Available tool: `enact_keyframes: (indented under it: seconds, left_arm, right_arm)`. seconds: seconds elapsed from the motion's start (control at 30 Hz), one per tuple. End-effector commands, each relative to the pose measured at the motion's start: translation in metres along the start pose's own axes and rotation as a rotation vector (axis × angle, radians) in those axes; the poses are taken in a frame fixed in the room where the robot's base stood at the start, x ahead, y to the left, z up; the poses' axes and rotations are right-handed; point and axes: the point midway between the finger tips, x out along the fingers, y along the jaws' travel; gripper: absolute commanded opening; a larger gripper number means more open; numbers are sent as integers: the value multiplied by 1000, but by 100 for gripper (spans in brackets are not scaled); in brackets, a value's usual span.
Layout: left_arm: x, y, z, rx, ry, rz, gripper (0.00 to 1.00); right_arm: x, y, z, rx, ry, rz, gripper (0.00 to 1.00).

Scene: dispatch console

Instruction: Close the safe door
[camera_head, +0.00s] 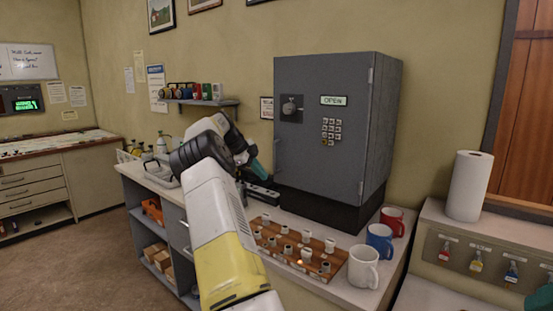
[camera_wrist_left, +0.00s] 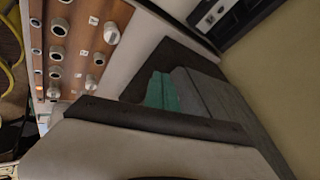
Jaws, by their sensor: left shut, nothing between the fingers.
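The grey safe (camera_head: 385,130) stands on a black base on the counter. Its door (camera_head: 310,140) faces me, with a dial, a keypad and a sign reading OPEN. Hinges show on its right edge. The door looks nearly flush with the body; I cannot tell whether a gap remains at its left edge. My left gripper (camera_head: 258,172) is at the door's lower left edge, fingers together and empty. In the left wrist view its teal fingertips (camera_wrist_left: 162,92) are close to a grey surface of the safe (camera_wrist_left: 215,110); contact is unclear. Only a teal piece of my right gripper (camera_head: 541,298) shows.
A wooden board with several pegs (camera_head: 290,248) lies on the counter before the safe. White (camera_head: 363,267), blue (camera_head: 379,240) and red (camera_head: 393,220) mugs stand at its right. A paper towel roll (camera_head: 469,186) stands further right. A small shelf (camera_head: 205,102) hangs left of the safe.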

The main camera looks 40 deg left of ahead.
Motion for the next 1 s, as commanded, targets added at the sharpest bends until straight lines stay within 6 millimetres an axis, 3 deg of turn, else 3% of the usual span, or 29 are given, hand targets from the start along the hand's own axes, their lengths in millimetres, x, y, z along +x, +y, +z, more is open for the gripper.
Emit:
enact_keyframes:
  seconds: [0.5,1.0]
  left_arm:
    - [-68,-8,8,0,-1,-1,0]
    - [-83,-7,8,-1,-1,2,0]
  right_arm:
    - [0,0,0,0,0,0,54]
    - [0,0,0,0,0,0,54]
